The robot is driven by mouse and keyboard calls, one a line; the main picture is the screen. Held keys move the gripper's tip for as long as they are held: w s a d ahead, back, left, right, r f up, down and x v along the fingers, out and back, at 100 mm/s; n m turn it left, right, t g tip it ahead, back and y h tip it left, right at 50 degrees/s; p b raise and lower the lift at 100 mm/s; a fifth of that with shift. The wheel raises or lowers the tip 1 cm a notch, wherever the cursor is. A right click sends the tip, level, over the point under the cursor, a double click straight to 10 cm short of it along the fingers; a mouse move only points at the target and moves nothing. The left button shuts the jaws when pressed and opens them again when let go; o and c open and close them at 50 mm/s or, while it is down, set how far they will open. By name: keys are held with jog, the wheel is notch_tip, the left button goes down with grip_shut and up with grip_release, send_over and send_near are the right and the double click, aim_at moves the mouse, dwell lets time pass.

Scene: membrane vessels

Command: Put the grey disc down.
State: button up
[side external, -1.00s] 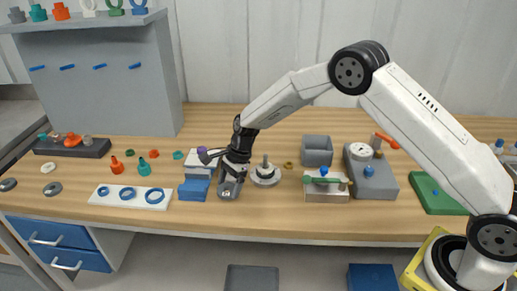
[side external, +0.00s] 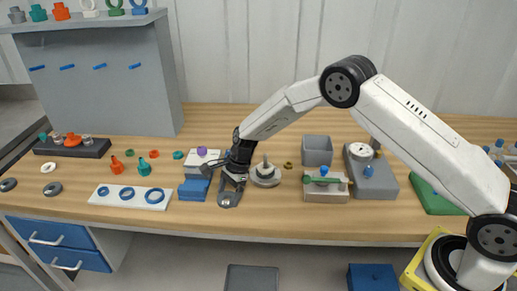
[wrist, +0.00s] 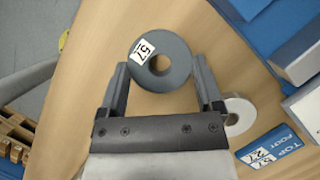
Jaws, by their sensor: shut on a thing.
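The grey disc (wrist: 180,76) has a central hole and a white label reading 57. In the wrist view it sits between both fingers of my gripper (wrist: 162,64), which is shut on it. In the side view my gripper (side external: 233,184) points down near the table's front edge, with the grey disc (side external: 229,200) at its tips. I cannot tell whether the disc touches the wooden table (side external: 280,222).
A round grey base with an upright peg (side external: 265,175) stands just right of my gripper. Blue blocks (side external: 193,190) stand close on the left, with a white ring board (side external: 110,200) beyond. Some bare wood lies in front, up to the table's edge.

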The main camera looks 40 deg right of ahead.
jog(key=o, duration=1)
jog(key=shift+f, duration=0.1)
jog(key=shift+r, duration=0.2)
jog(key=v, duration=1.2)
jog(key=s+d+r+n+t+h, duration=0.1)
jog(key=s+d+n, duration=0.3)
jog(key=s+n, duration=0.5)
jog(key=s+d+r+n+t+h, duration=0.1)
jog(key=s+d+r+n+h, duration=0.1)
jog(key=s+n, duration=0.7)
jog(key=shift+s+d+t+h, duration=0.3)
jog(key=shift+s+d+h, duration=0.5)
jog(key=shift+s, duration=3.35)
jog(key=shift+d, duration=0.1)
